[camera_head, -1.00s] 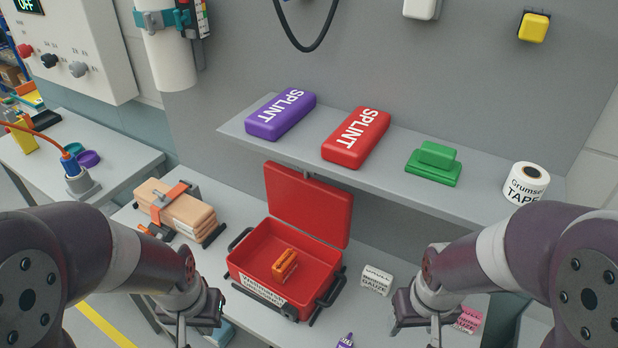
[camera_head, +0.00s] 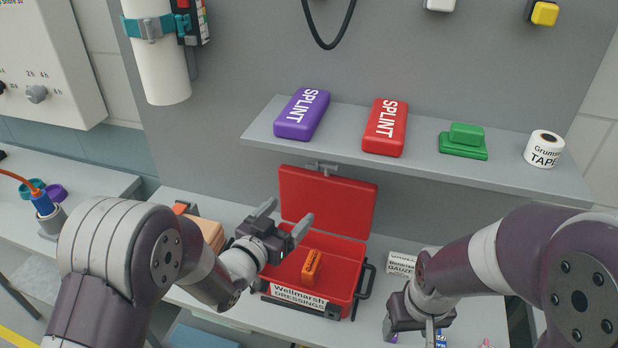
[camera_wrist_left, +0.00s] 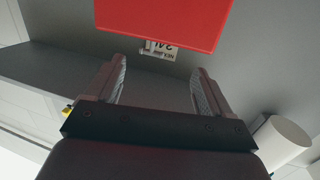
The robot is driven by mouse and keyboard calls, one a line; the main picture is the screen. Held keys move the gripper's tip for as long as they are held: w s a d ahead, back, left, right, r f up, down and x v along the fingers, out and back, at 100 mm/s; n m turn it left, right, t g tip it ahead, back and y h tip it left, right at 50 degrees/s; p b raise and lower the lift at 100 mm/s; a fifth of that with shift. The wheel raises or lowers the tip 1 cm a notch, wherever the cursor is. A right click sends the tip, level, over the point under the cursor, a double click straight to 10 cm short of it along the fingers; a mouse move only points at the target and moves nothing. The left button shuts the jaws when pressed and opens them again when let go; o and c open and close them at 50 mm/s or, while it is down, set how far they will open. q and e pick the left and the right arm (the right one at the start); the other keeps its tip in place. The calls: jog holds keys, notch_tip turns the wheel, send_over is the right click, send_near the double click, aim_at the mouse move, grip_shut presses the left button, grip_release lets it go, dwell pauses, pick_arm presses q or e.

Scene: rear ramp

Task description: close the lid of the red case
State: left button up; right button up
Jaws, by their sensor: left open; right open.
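The red case (camera_head: 342,283) stands on the lower bench with its lid (camera_head: 327,204) raised upright at the back. An orange item (camera_head: 311,266) lies inside it. My left gripper (camera_head: 289,218) is open and empty, just in front of the lid's left part and above the case's left side. In the left wrist view the red lid (camera_wrist_left: 165,22) fills the top middle, beyond the open fingers (camera_wrist_left: 158,88). No contact with the lid shows. My right gripper (camera_head: 421,335) is right of the case, low over the bench, its fingertips partly cut off by the frame edge.
A shelf (camera_head: 262,135) above and behind the case holds a purple splint box (camera_head: 302,113), a red splint box (camera_head: 385,127), a green block (camera_head: 463,142) and tape (camera_head: 543,149). A gauze box (camera_head: 401,263) sits right of the case. A tan bundle (camera_head: 207,231) is behind my left arm.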

aim_at(326, 170)
pick_arm(q)
jog(key=shift+t+h, duration=0.3)
jog(key=shift+h, duration=0.1)
jog(key=p+x, duration=0.1)
jog(key=x, duration=0.3)
jog(key=r+p+x, duration=0.1)
jog(key=p+x, duration=0.1)
jog(key=x, duration=0.2)
jog(key=r+p+x, duration=0.1)
jog(key=x, duration=0.4)
jog(key=shift+s+d, duration=0.2)
jog(key=shift+d, duration=0.25)
jog(key=shift+w+d+f, duration=0.1)
jog(key=shift+w+d, duration=0.05)
jog(key=shift+w, duration=0.05)
pick_arm(e)
jog(key=r, duration=0.2)
jog(key=d+r, duration=0.1)
jog(key=r, duration=0.1)
jog(key=shift+w, duration=0.15)
